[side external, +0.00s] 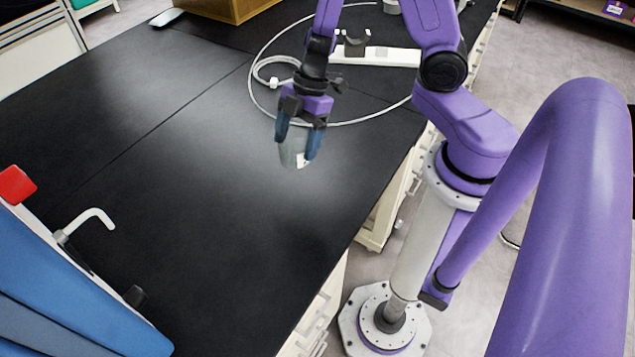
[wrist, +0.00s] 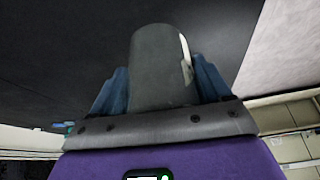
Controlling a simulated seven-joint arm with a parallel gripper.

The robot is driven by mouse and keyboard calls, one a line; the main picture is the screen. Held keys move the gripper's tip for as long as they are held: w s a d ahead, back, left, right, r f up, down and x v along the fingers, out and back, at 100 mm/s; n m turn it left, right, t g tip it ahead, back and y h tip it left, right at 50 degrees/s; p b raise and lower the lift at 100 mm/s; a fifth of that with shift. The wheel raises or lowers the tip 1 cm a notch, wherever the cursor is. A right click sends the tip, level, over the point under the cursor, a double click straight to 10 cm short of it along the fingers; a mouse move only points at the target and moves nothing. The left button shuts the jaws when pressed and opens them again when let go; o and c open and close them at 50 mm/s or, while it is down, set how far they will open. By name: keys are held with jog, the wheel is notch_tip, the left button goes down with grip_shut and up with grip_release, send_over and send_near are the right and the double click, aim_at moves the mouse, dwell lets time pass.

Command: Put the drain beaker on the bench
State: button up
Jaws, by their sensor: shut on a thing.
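The drain beaker (side external: 293,152) is a clear, greyish vessel with a small white mark on its side. My gripper (side external: 297,144) is shut on it, with one blue finger on each side. In the side view it hangs below the fingers over the black bench (side external: 200,210); I cannot tell whether its bottom touches the top. In the wrist view the beaker (wrist: 165,70) stands out between the two blue fingers (wrist: 163,88), with the dark bench top behind it.
A blue machine with a bent white drain pipe (side external: 90,220) stands at the lower left. A cardboard box (side external: 232,8) sits at the back. The bench middle is clear.

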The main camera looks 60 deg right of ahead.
jog(key=shift+s+a+n+g, duration=0.3)
jog(key=shift+s+n, duration=0.15)
jog(key=shift+n, duration=0.15)
jog(key=shift+f, duration=4)
jog(key=shift+f, duration=0.15)
jog(key=o, duration=1)
jog(key=shift+o, duration=0.2)
